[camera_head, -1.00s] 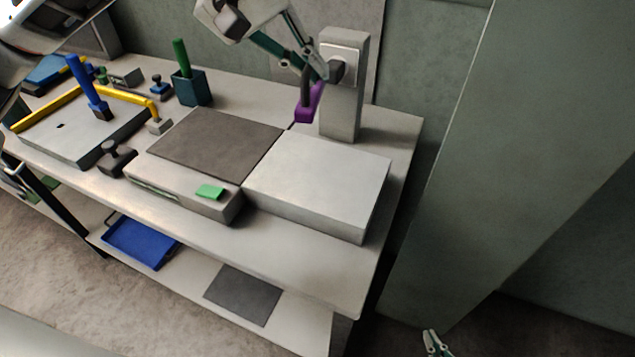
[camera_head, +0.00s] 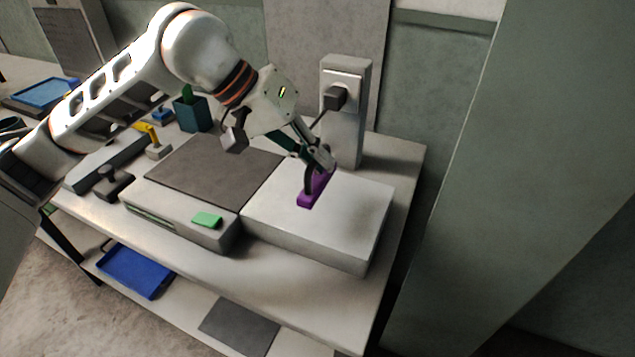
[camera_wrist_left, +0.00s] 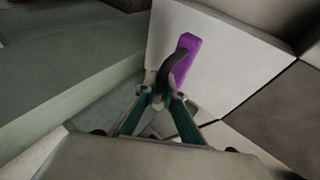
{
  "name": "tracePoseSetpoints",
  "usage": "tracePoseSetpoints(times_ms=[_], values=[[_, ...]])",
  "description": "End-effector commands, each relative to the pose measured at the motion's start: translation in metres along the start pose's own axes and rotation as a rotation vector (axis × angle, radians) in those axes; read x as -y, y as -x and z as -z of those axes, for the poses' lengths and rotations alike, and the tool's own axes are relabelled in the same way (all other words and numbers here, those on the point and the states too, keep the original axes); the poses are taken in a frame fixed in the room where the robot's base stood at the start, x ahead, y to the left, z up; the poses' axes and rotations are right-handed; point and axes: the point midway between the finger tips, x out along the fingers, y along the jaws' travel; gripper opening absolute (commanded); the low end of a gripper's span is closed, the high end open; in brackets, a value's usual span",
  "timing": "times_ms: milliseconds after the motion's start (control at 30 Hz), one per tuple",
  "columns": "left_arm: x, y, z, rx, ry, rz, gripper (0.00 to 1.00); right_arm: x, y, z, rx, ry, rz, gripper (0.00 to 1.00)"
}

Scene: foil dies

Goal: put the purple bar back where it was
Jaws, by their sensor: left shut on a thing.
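The purple bar (camera_head: 312,190) is at the top of the white block (camera_head: 345,222), on the right part of the table. It has a dark arched handle, and my left gripper (camera_head: 318,168) is shut on that handle. In the left wrist view the purple bar (camera_wrist_left: 184,60) shows beyond the fingertips of the left gripper (camera_wrist_left: 160,97), over the pale top of the block. I cannot tell whether the bar touches the block. My right gripper is not in view.
A grey box with a dark plate (camera_head: 210,172) and a green pad (camera_head: 207,220) stands left of the block. A post with a socket and black plug (camera_head: 336,97) rises behind. A teal cup (camera_head: 192,113) stands at the back. A blue tray (camera_head: 135,272) lies on the lower shelf.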

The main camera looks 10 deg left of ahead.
Motion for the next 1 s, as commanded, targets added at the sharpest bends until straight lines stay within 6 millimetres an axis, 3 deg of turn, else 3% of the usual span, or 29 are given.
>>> tracePoseSetpoints(times_ms=[500, 900, 933, 1000], values=[[0.028, -0.042, -0.015, -0.002, -0.002, -0.002, 0.0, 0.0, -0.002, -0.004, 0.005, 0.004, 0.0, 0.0], [0.031, -0.045, -0.016, -0.004, -0.003, -0.001, 0.0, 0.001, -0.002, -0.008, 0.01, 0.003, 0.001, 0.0], [0.031, -0.045, -0.016, -0.002, -0.002, 0.0, 0.13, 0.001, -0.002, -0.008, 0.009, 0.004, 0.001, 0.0], [0.03, -0.045, -0.016, -0.002, -0.002, 0.0, 0.25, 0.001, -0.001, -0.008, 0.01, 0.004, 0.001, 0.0]])
